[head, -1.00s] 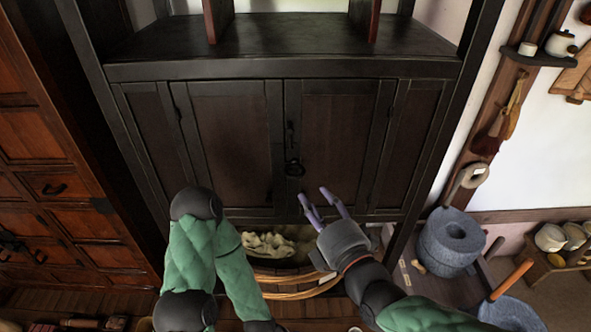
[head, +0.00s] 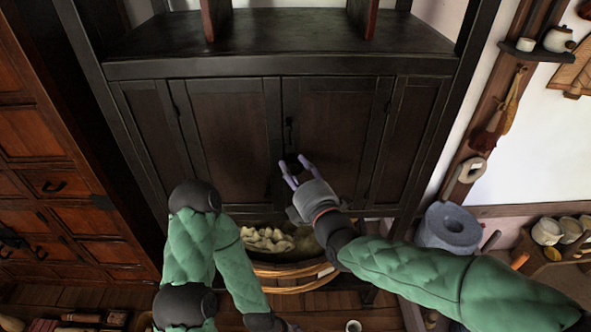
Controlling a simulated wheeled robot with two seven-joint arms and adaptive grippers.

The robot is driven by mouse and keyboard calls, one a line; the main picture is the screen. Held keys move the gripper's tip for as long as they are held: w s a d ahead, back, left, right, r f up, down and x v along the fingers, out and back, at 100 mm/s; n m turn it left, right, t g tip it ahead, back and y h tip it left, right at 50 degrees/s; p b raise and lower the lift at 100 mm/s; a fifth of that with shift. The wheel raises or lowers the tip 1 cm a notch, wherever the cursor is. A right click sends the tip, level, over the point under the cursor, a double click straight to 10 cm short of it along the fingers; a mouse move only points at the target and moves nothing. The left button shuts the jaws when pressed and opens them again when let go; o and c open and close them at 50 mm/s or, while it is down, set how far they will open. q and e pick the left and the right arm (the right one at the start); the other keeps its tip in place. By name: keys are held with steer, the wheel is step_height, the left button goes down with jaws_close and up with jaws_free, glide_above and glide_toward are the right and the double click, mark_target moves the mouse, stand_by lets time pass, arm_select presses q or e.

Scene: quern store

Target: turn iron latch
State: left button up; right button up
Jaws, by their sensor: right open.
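A dark wooden cabinet (head: 235,150) with two closed doors stands in front of me. The iron latch (head: 289,130) is a narrow dark upright piece where the doors meet. Its lower knob is hidden behind my right gripper's fingers. My right gripper (head: 293,163) is open, its two purple fingers pointing up at the door seam on either side of the latch line. Whether they touch the latch cannot be told. My left arm hangs low in front of the cabinet's left side, and its gripper is not in view.
A basket (head: 285,270) holding pale lumps sits below the doors. A reddish drawer chest (head: 60,190) stands at the left. A grey quern stone (head: 450,228) is at the right. Tools and pots hang or stand along the right wall.

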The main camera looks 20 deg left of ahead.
jaws_close()
steer(key=shift+f+b, duration=0.15)
steer(key=shift+b, duration=0.65)
steer(key=m+t+b, duration=0.1)
steer(key=m+b, duration=0.3)
steer(key=b, duration=0.1)
steer(key=m+t+b, duration=0.2)
steer(key=m+b, duration=0.2)
steer(key=b, duration=0.2)
steer(key=f+m+t+b, duration=0.1)
steer(key=m+b, duration=0.3)
steer(key=b, duration=0.2)
steer(key=shift+t+h, duration=0.3)
steer(key=shift+t, duration=0.1)
steer(key=m+h+b, duration=0.1)
steer(key=m, duration=0.1)
steer(key=m+t+b, duration=0.1)
steer(key=m, duration=0.2)
steer(key=shift+h+b, duration=0.4)
steer(key=shift+a+r+m+t+h+b, duration=0.1)
steer(key=shift+m+t+h+b, duration=0.5)
steer(key=shift+m, duration=0.7)
steer(key=shift+m+t+h+b, duration=0.15)
steer(key=shift+m+t+h, duration=0.15)
steer(key=shift+m+h, duration=0.75)
steer(key=shift+m+y, duration=0.25)
steer(key=shift+m, duration=0.2)
